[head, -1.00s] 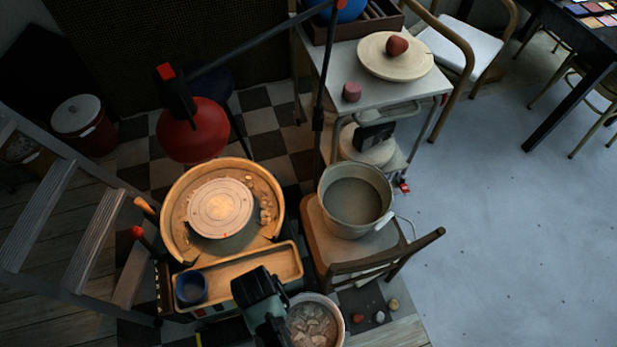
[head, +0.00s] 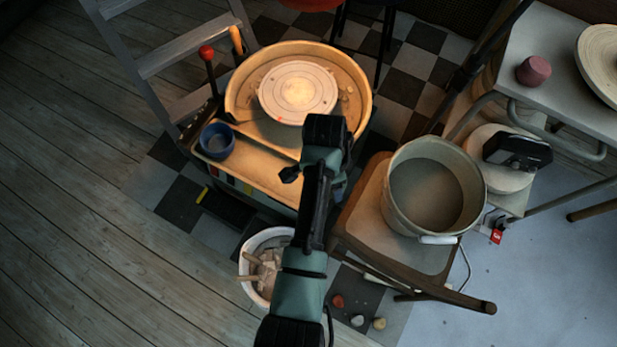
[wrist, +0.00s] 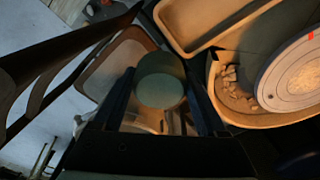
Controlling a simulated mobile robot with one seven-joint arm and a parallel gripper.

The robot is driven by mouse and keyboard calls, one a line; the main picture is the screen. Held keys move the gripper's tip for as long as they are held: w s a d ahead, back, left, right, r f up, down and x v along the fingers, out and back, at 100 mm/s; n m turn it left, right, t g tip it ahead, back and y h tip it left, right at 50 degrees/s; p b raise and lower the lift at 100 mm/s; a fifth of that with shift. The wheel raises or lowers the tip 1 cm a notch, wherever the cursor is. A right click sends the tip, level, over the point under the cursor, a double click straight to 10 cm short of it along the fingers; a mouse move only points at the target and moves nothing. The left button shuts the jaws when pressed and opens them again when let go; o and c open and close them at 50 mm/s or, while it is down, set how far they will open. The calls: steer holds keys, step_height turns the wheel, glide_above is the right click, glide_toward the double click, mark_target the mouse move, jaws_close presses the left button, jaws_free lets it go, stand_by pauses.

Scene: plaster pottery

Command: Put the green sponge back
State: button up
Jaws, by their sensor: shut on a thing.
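My gripper (wrist: 160,78) shows in the wrist view with its two dark fingers on either side of a round, dull green piece, which I take to be the green sponge (wrist: 161,90). In the head view my arm reaches up from the bottom to the front edge of the pottery wheel's basin (head: 238,95). The held sponge is hidden by my arm there. The wheel's tan tray (head: 262,172) lies just left of my arm, with a blue cup (head: 216,140) at its left end.
A large bucket (head: 470,205) stands on a wooden chair (head: 362,215) right of my arm. A white bucket of scraps (head: 246,268) is on the floor at left. Small red, grey and tan lumps (head: 357,320) lie nearby. A ladder (head: 185,50) stands behind left. Floor at left is clear.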

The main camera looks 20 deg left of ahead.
steer(key=a+f+m+b, duration=0.2)
steer(key=f+b, duration=0.3)
steer(key=w+a+f+m+b, duration=0.1)
steer(key=a+f+m+b, duration=0.1)
steer(key=f+b, duration=0.3)
steer(key=w+a+f+m+b, duration=0.1)
steer(key=a+f+m+b, duration=0.1)
steer(key=f+b, duration=0.3)
steer(key=shift+w+a+f+m+g, duration=0.1)
steer(key=shift+w+f+m+g, duration=0.05)
steer(key=shift+f+m, duration=0.2)
steer(key=shift+w+a+f+m+g, duration=0.1)
steer(key=shift+f+m+g, duration=0.05)
steer(key=shift+f+m, duration=0.15)
steer(key=shift+f, duration=0.15)
steer(key=o, duration=1.2)
steer(key=shift+o, duration=0.2)
step_height(320, 180, up, 12)
steer(key=a+p, duration=0.1)
steer(key=p, duration=0.4)
steer(key=shift+a, duration=0.25)
